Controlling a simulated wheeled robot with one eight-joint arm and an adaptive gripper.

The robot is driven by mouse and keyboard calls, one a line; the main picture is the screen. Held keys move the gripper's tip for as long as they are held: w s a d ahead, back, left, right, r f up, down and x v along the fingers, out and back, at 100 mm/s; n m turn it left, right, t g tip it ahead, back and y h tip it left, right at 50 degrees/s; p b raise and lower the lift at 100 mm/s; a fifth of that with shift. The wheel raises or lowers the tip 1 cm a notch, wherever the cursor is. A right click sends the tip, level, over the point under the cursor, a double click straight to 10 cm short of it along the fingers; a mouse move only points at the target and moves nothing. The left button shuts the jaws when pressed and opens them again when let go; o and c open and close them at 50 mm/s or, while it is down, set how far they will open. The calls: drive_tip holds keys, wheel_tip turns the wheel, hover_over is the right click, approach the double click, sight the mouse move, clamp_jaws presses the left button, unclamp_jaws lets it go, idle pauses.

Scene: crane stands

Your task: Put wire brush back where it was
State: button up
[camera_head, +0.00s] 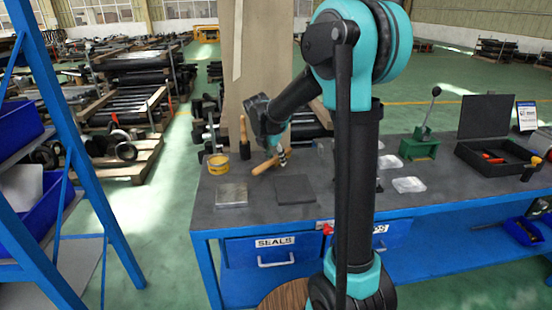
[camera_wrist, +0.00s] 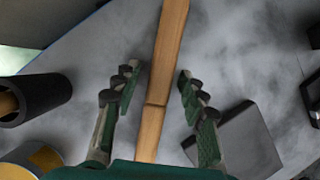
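A long wooden handle (camera_wrist: 160,80), taken as the wire brush's, runs up the middle of the wrist view between the two fingers of my gripper (camera_wrist: 155,92). There is a visible gap on each side, so my gripper is open around it and not shut on it. No bristles show in the wrist view. In the head view the wooden handle (camera_head: 265,166) shows tilted below my gripper (camera_head: 280,157), over the back left part of the workbench. Whether it rests on the bench is hard to tell.
A black cup (camera_head: 243,152) with an upright wooden handle and a yellow tin (camera_head: 217,163) stand left of my gripper. A metal plate (camera_head: 231,195) and a dark pad (camera_head: 295,189) lie in front on the workbench (camera_head: 420,190). A green press (camera_head: 420,148) and black case stand right.

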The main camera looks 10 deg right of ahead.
sight(268, 162)
drive_tip(key=shift+r, duration=0.1)
drive_tip(key=v, duration=1.2)
